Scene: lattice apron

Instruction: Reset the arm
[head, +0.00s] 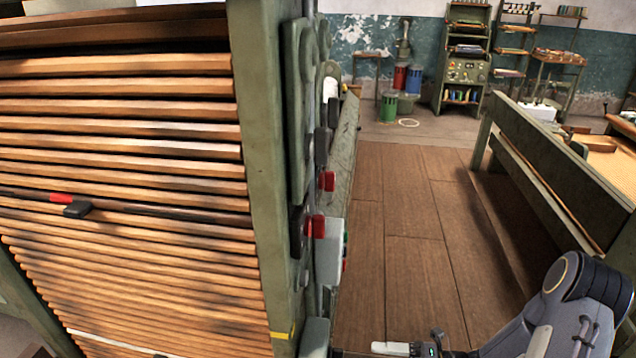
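My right arm (570,310) comes in at the bottom right, dark grey and black. At the bottom edge, a small white and black part with a green light, seemingly the end of my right arm (405,348), is cut off by the frame. Its fingertips cannot be made out, and I see nothing held there. It is low over the wooden floor, right of the green machine frame (262,170). My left arm and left gripper are out of view.
The lattice apron of wooden slats (120,148) fills the left. A dark bar with a red and black piece (76,209) lies across it. Red knobs (327,181) stick out from the frame's side. A green bench (560,180) stands at right. The floor (400,220) between is clear.

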